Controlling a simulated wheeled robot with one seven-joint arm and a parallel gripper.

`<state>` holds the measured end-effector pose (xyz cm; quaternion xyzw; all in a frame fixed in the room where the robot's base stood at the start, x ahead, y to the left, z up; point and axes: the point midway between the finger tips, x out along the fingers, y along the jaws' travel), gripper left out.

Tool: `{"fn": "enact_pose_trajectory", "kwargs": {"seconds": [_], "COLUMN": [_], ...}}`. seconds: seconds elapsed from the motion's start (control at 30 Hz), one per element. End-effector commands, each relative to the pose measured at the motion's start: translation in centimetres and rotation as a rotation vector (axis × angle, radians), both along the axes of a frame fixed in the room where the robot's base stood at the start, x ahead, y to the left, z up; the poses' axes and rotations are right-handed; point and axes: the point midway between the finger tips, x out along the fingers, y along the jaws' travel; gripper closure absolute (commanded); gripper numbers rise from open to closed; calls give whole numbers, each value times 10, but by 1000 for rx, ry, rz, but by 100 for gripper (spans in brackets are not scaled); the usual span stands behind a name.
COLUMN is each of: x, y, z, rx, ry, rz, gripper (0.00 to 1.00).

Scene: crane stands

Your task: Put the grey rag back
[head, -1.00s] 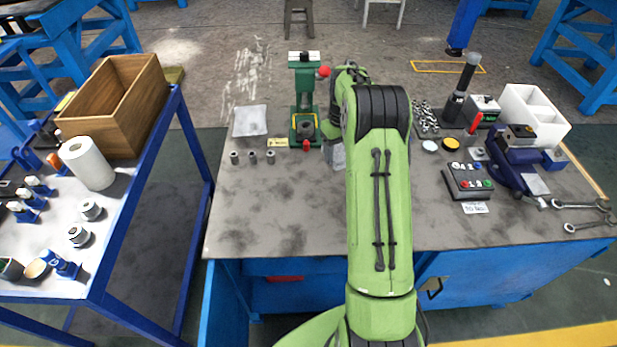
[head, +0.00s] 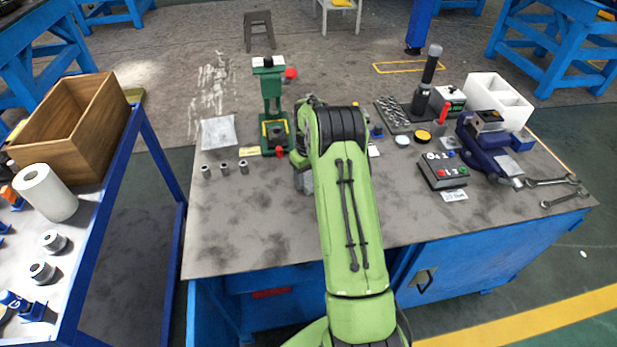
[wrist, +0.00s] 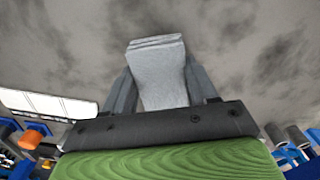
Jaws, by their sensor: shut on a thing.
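In the wrist view my gripper (wrist: 162,88) is shut on the grey rag (wrist: 158,62). The rag is a pale grey folded cloth, pinched between the two dark fingers, with its end standing out past them. A blotchy grey surface fills the background behind it. In the head view my green arm reaches over the workbench and hides most of the gripper. A small grey piece (head: 304,182) shows at the arm's left edge, near the green press. I cannot tell how high the rag is above the bench.
A pale square sheet (head: 218,132) lies left of the green press (head: 273,105), with small metal cylinders (head: 225,168) in front. A control box (head: 442,171), vise (head: 487,140) and white bin (head: 498,100) stand right. The front left benchtop is clear. A blue cart (head: 100,215) stands left.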

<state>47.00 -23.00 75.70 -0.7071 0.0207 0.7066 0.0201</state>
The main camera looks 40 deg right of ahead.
Motion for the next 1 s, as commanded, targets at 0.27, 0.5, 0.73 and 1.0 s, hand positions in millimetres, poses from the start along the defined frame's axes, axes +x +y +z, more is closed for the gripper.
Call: {"fn": "enact_pose_trajectory", "kwargs": {"seconds": [0.27, 0.5, 0.73, 1.0], "x": [0, 0, 1, 0], "y": [0, 0, 0, 0], "z": [-2, 0, 48, 111], "rx": [0, 0, -2, -1], "ry": [1, 1, -4, -2], "rz": [0, 0, 1, 1], "gripper": [17, 17, 17, 17]}}
